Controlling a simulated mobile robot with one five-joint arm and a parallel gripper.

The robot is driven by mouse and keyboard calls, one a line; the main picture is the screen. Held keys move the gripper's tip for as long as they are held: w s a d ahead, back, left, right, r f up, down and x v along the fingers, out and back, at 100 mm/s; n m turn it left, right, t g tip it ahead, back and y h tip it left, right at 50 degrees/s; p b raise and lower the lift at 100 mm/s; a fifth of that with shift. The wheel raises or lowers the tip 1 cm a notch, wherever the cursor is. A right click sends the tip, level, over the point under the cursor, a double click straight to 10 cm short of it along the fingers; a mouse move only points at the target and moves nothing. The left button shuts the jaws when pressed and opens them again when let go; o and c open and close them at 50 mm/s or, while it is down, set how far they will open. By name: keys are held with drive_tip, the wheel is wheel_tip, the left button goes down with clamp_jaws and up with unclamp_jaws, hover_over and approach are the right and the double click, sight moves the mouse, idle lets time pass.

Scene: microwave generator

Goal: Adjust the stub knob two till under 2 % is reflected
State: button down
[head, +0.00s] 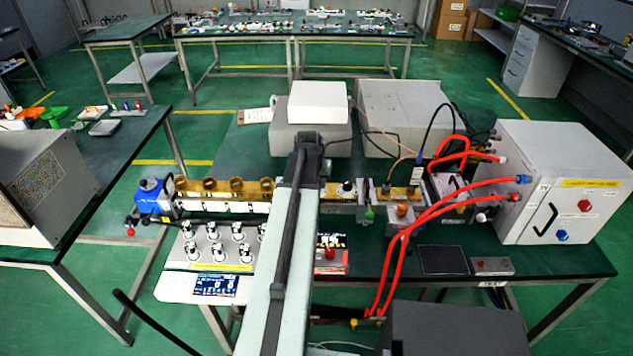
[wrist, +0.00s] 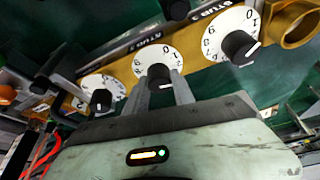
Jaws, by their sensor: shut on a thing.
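In the wrist view three white numbered dials with black knobs sit in a row on a brass bar (wrist: 120,72). My gripper (wrist: 160,82) has its two grey fingers either side of the middle stub knob (wrist: 157,75) and is shut on it. The knob's white mark is towards the fingers. The other knobs, one at left (wrist: 101,99) and one at right (wrist: 239,46), are free. In the head view my arm hides the gripper and part of the brass waveguide (head: 237,187). The small blue display (head: 215,285) is too small to read.
A panel of several knobs (head: 208,248) stands in front of the waveguide. Red hoses (head: 405,235) run from the white cabinet (head: 560,185) at right across the bench. A blue part (head: 150,193) is at the waveguide's left end. Grey boxes stand behind.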

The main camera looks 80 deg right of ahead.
drive_tip(key=shift+n+t, duration=0.3)
drive_tip(key=shift+n, duration=0.5)
drive_tip(key=c, duration=1.1)
unclamp_jaws()
drive_tip(key=shift+o, duration=0.2)
drive_tip(key=p+v, duration=0.7)
drive_tip(key=v, duration=0.1)
drive_tip(key=shift+f, duration=0.1)
